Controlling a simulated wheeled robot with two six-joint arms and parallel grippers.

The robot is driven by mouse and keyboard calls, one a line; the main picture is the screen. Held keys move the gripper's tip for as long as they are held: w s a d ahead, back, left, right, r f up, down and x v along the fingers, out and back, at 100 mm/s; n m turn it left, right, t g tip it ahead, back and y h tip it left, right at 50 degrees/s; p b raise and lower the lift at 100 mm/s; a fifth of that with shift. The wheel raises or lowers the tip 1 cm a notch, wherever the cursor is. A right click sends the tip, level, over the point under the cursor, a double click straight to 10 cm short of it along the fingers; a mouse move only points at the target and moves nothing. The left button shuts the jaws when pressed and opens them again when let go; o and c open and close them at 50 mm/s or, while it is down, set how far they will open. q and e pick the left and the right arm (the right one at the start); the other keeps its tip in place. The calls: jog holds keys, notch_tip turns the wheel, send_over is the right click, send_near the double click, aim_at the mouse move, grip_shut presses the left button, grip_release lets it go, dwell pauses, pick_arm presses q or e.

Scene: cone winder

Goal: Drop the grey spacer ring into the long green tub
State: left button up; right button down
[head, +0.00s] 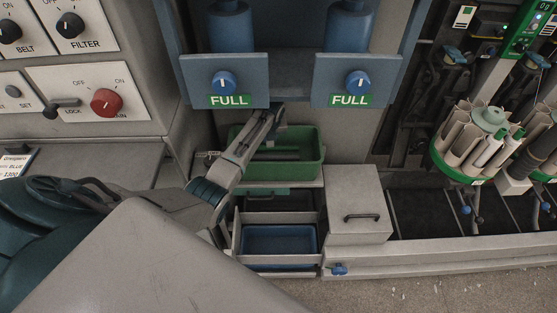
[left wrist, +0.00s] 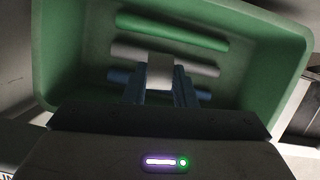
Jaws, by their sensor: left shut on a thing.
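The long green tub (head: 310,165) stands on a grey ledge below the two FULL panels in the head view. In the left wrist view the green tub (left wrist: 48,60) fills most of the picture. My left gripper (head: 272,122) reaches over the tub from the left. In the left wrist view my left gripper (left wrist: 160,86) is shut on a small pale grey piece, the grey spacer ring (left wrist: 160,70), seen above the tub's inside. Its hole is not visible. I cannot make the ring out in the head view. My right gripper is not in view.
A green tube (left wrist: 170,31), a grey tube (left wrist: 200,66) and a blue tube lie in the tub. A blue bin (head: 278,240) sits below, with a grey box (head: 357,205) to the right. The blue FULL panels (head: 225,80) overhang behind the tub.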

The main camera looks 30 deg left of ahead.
pick_arm(q)
jog(key=shift+f, duration=0.1)
jog(key=o, duration=1)
jog(key=shift+o, duration=0.2)
jog(key=shift+s+r, duration=0.1)
jog(key=shift+r, duration=0.25)
jog(key=v, duration=0.4)
jog(key=shift+r, duration=0.15)
jog(key=s+d+b, duration=0.1)
jog(key=s+d, duration=0.7)
jog(key=s, duration=0.1)
jog(key=shift+s, duration=0.15)
jog(key=shift+a, duration=0.1)
